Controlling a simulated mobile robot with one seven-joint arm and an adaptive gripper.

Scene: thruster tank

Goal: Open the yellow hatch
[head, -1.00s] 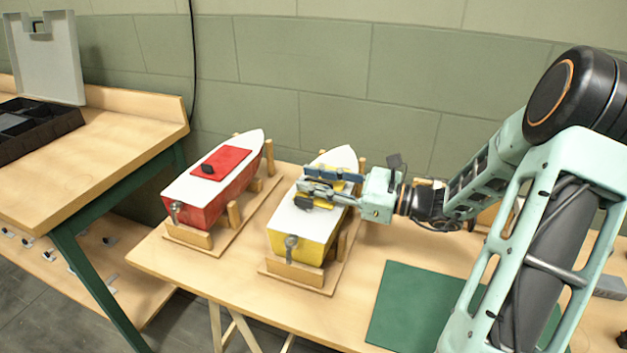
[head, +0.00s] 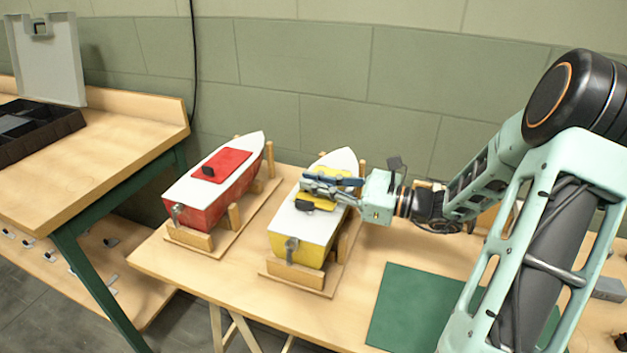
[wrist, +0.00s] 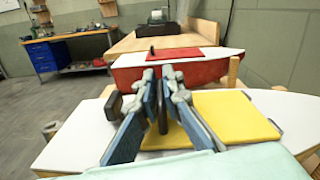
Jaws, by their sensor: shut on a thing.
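The yellow hatch (wrist: 235,118) lies on the white deck of the yellow boat (head: 297,242), which rests on a wooden stand. In the head view the hatch is partly covered by my gripper (head: 318,185). In the wrist view my gripper (wrist: 162,100) reaches over the hatch, its two blue-padded fingers on either side of an upright black handle (wrist: 163,116) at the hatch's left end. It is shut on that handle. A second dark piece (wrist: 112,106) shows just left of the fingers. Whether the hatch is lifted off the deck I cannot tell.
A red boat (head: 197,212) with a red hatch (head: 222,163) stands on its own stand to the left. A green mat (head: 410,305) lies at right on the table. Left is another bench with a black tray (head: 35,128). The wall is close behind.

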